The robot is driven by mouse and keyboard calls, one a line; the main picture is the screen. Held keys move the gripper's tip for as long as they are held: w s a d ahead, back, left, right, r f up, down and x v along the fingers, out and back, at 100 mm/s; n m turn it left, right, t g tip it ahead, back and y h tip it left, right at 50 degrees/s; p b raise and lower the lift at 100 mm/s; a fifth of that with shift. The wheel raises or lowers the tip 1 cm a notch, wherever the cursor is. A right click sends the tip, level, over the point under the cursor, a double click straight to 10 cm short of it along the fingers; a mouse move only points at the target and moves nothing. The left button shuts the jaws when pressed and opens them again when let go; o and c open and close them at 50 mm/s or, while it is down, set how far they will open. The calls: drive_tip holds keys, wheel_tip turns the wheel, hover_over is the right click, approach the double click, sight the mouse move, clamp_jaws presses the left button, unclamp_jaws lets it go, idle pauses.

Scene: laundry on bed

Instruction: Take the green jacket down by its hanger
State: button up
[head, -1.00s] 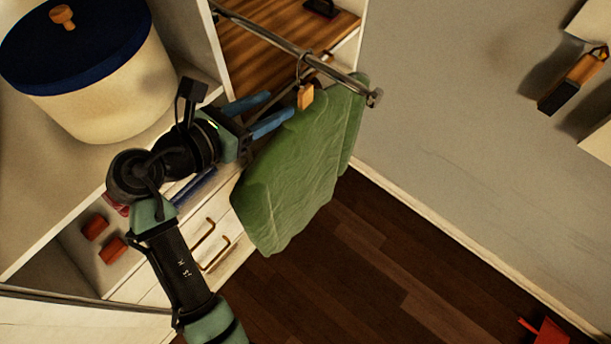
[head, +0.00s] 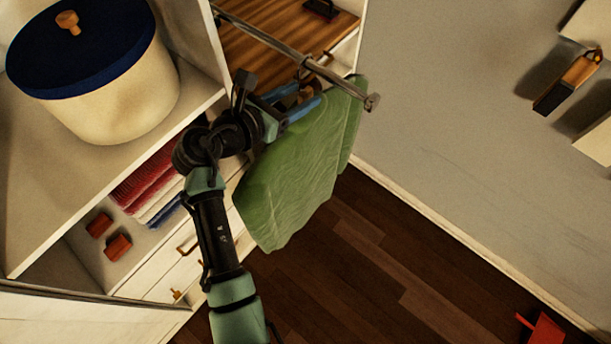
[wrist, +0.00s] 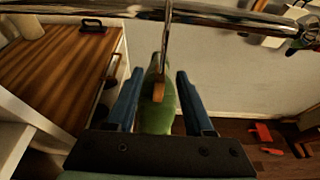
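The green jacket (head: 300,185) hangs below the metal rail (head: 270,42) near the rail's free end. Its hanger (wrist: 158,88), with a metal hook and a small wooden piece, is in the middle of the wrist view. The hook goes up to the rail. My gripper (head: 308,98) is at the top of the jacket, just under the rail. In the wrist view its two blue fingers (wrist: 160,92) are apart, one on each side of the hanger and jacket top (wrist: 158,118), with gaps on both sides. In the head view the fingers partly hide the hanger.
A cream bin with a dark blue lid (head: 95,75) stands on the shelf at left. Folded clothes (head: 145,185) and red blocks (head: 118,246) are in the lower compartment. A wooden surface (head: 265,50) lies behind the rail.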

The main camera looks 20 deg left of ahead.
clamp_jaws()
idle(1.2)
drive_tip(key=shift+w+r, duration=0.1)
drive_tip(key=shift+r, duration=0.1)
